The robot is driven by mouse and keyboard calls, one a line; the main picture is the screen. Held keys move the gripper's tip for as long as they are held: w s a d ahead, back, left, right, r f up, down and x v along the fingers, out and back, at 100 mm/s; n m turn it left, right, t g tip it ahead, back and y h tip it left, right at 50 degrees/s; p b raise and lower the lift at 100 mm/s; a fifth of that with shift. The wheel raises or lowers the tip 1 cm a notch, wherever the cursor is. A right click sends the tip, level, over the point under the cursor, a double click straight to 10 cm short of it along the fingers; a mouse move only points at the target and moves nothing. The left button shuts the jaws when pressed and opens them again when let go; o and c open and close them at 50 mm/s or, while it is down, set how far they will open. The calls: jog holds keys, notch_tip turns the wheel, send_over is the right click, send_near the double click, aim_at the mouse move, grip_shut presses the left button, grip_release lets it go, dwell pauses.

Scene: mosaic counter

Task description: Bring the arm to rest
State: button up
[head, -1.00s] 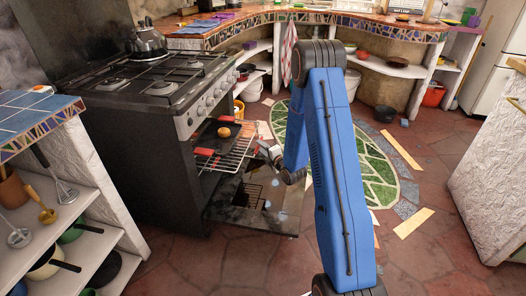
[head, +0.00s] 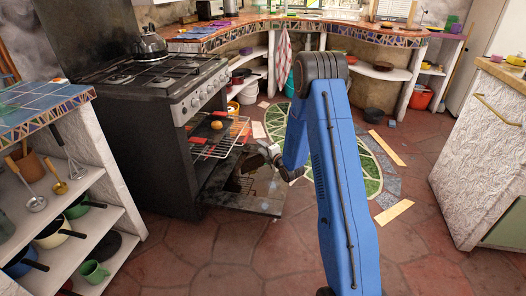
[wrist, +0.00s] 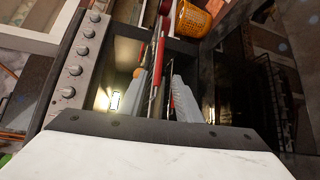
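My blue arm (head: 335,190) reaches forward and bends down to the left. Its gripper end (head: 262,155) is low in front of the open oven, beside the pulled-out wire rack (head: 232,133). In the wrist view my gripper (wrist: 158,92) has its two pale fingers apart, with thin rack bars and a red strip (wrist: 160,50) showing between or beyond them. I cannot tell whether the fingers touch the rack. No held object shows.
The black stove (head: 150,120) has its oven door (head: 250,195) hanging open and low. A dark pan with a round orange-brown item (head: 216,125) sits on the rack. Shelves (head: 75,210) stand at left, a white counter (head: 485,150) at right. Tiled floor is clear in front.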

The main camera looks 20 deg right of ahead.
jog(key=shift+s, duration=0.5)
jog(key=shift+d, duration=0.1)
jog(key=s+a+r+m+g+h, duration=0.1)
jog(key=s+r+m+g+h, duration=0.3)
jog(key=s+r, duration=0.6)
jog(key=s+a+r+m+g+y, duration=0.1)
jog(key=s+a+r+m, duration=0.1)
jog(key=s+r+m, duration=0.75)
jog(key=s+a+r+m+g, duration=0.2)
jog(key=s, duration=1.1)
jog(key=s+a+r+m+g, duration=0.2)
jog(key=s+m, duration=0.1)
jog(key=s, duration=1)
jog(key=s+a+r+m+g, duration=0.2)
jog(key=s+m, duration=0.1)
jog(key=s, duration=1.1)
jog(key=shift+a+r, duration=0.2)
jog(key=shift+a, duration=0.05)
